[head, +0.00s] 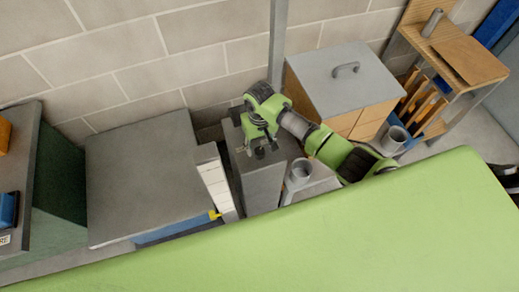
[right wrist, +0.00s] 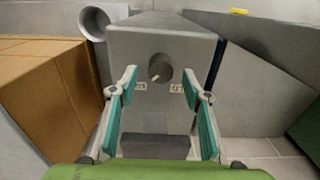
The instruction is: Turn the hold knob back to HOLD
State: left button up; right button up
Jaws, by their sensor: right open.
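The hold knob (right wrist: 161,67) is a dark round knob on a grey box (right wrist: 191,44) in the right wrist view. A pale mark on it points down and to the left. Two small white labels sit below it, left (right wrist: 139,88) and right (right wrist: 176,88); I cannot read them. My right gripper (right wrist: 159,74) is open, its teal-padded fingers on either side of the knob, with no contact visible. In the head view my right gripper (head: 260,145) reaches down over the top of the grey box (head: 264,183), hiding part of it. My left gripper is not in view.
A low grey-topped unit (head: 146,175) and white blocks (head: 213,178) are to the left. A block wall (head: 130,60) closes the back.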

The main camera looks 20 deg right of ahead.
aim_at(260, 150)
jog(key=shift+f, duration=1.8)
jog(key=c, duration=1.1)
